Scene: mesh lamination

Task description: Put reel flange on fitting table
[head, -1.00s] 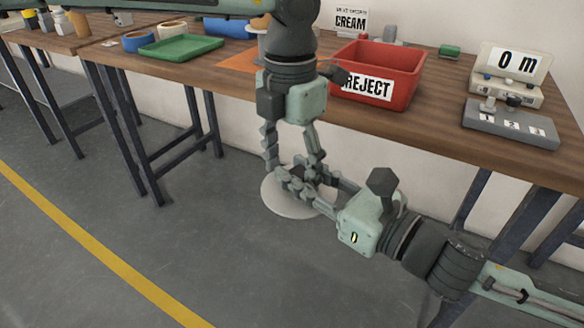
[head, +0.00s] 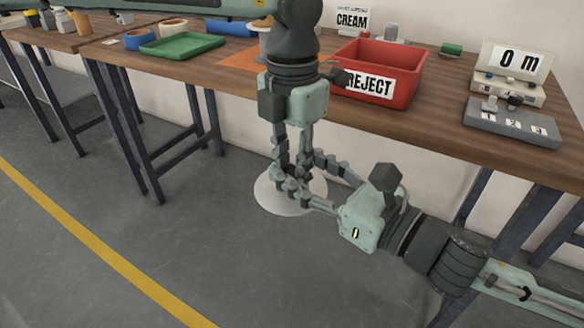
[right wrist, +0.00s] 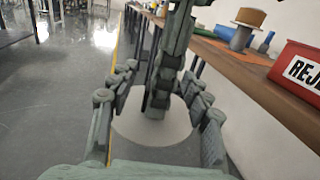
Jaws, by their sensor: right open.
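The reel flange, a pale round disc (head: 272,203), hangs level in front of the wooden table (head: 425,125), below its top. My left gripper (head: 291,184) points straight down over the disc's middle and is shut on it, its fingers close together; the part they grip is hidden. My right gripper (head: 302,176) comes in from the lower right, open, its fingers apart on either side of the left fingertips. In the right wrist view the disc (right wrist: 180,132) lies beyond my open right fingers, with the left fingers standing on its middle.
On the table are a red REJECT bin (head: 385,75), an orange mat (head: 238,62), a green tray (head: 182,45), a numbered grey block (head: 512,122) and a 0 m display (head: 515,62). A spool stand (right wrist: 240,32) shows in the right wrist view. Floor in front is clear.

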